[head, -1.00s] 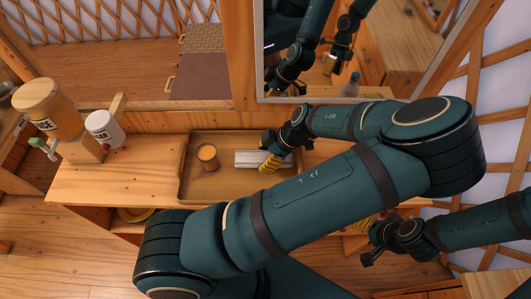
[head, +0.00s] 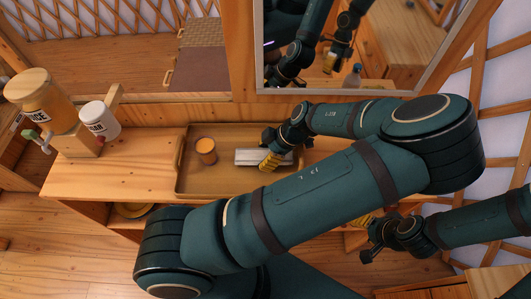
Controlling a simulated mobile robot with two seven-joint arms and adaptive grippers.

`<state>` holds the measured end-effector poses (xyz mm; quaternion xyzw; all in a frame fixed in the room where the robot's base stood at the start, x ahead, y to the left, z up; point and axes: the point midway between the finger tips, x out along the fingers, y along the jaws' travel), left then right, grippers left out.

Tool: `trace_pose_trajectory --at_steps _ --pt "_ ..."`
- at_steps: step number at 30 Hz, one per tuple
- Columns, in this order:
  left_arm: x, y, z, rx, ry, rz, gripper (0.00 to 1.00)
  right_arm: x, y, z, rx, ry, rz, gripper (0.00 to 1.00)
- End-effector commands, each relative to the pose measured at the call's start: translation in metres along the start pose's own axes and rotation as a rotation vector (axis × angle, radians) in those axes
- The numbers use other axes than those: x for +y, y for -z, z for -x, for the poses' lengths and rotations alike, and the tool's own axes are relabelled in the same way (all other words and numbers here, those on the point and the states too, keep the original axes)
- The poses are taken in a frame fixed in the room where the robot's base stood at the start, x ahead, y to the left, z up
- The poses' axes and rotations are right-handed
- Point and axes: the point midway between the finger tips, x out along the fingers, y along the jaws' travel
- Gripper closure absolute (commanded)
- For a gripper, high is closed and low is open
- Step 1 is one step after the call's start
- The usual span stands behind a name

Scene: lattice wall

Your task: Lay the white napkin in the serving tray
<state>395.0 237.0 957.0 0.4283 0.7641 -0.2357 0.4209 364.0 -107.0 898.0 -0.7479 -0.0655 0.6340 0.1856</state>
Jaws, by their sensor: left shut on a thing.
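The wooden serving tray (head: 215,186) lies on the counter in the head view. The white napkin (head: 247,157), a flat folded bundle, is over the right half of the tray; I cannot tell whether it touches the tray floor. My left gripper (head: 268,164), with yellow fingers, is shut on the napkin and hides its right part. My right gripper (head: 362,222) is at the lower right, away from the tray and partly behind my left arm; its opening cannot be made out.
A cup with orange content (head: 205,151) stands in the tray's left half. A large jar (head: 42,100) and a white jar (head: 100,121) stand on the counter's left. A mirror (head: 400,55) rises behind.

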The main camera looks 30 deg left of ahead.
Motion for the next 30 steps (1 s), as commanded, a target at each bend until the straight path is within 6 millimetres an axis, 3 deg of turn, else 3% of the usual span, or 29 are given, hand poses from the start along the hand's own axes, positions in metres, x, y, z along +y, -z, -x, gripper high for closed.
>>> trace_pose_trajectory --at_steps 17,18,21,30 --pt "0.0001 -0.0045 -0.0071 0.0 0.0 0.0 0.7 0.002 -0.0007 -0.0051 0.0 0.0 0.0 0.47" --pt "0.0001 -0.0046 -0.0073 0.0 0.0 0.0 0.34 0.002 -0.0007 -0.0051 0.0 0.0 0.0 0.47" --pt "0.0001 -0.0044 -0.0069 0.0 0.0 0.0 0.04 0.0019 -0.0006 -0.0048 0.0 0.0 0.0 0.47" --pt "0.0 -0.0044 -0.0069 0.0 0.0 0.0 0.0 0.0019 -0.0006 -0.0047 0.0 0.0 0.0 0.47"
